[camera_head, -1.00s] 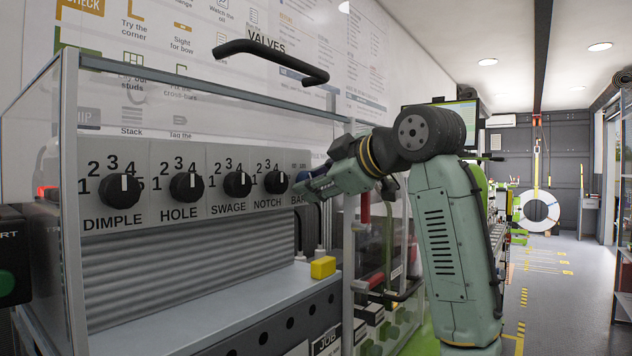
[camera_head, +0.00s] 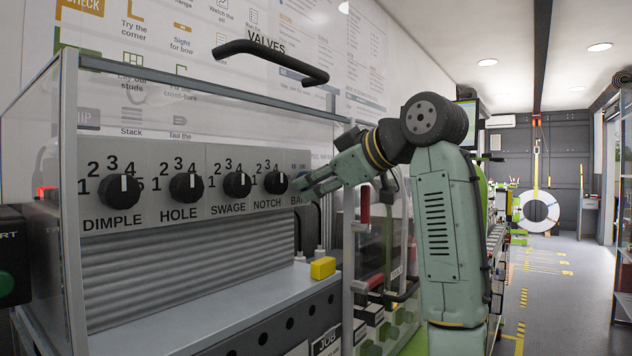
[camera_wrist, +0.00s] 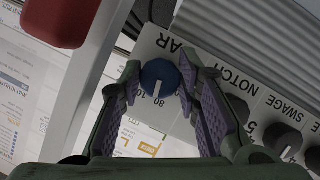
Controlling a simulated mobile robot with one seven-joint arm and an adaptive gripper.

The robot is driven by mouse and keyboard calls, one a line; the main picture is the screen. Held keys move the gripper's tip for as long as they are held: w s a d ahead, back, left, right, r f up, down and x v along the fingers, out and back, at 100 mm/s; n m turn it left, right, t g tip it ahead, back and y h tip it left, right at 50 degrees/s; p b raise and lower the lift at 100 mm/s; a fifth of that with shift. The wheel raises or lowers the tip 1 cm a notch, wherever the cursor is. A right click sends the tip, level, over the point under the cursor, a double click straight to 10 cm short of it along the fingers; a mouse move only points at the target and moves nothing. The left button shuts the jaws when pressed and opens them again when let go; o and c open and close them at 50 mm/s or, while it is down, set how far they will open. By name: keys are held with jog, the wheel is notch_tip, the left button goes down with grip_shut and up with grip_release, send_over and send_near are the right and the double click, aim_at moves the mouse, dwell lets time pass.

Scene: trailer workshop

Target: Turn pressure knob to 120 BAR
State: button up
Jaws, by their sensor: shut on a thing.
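The pressure knob (camera_wrist: 160,74) is blue and round with a white pointer line. In the wrist view it sits between the fingertips of my gripper (camera_wrist: 160,78), which is shut on it. This view is upside down; the pointer faces down the picture, near the printed 80 and the partly covered 100. The 120 mark is not readable. In the head view my gripper (camera_head: 301,185) is at the right end of the panel, in front of the BAR label, and mostly hides the knob.
Black DIMPLE (camera_head: 124,189), HOLE (camera_head: 187,187), SWAGE (camera_head: 237,184) and NOTCH (camera_head: 276,182) knobs line the panel to the left. A black handle bar (camera_head: 270,55) is above. A yellow block (camera_head: 323,267) lies on the ledge. Red handles (camera_head: 365,206) are beside my arm.

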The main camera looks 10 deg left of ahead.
jog(key=o, duration=1.1)
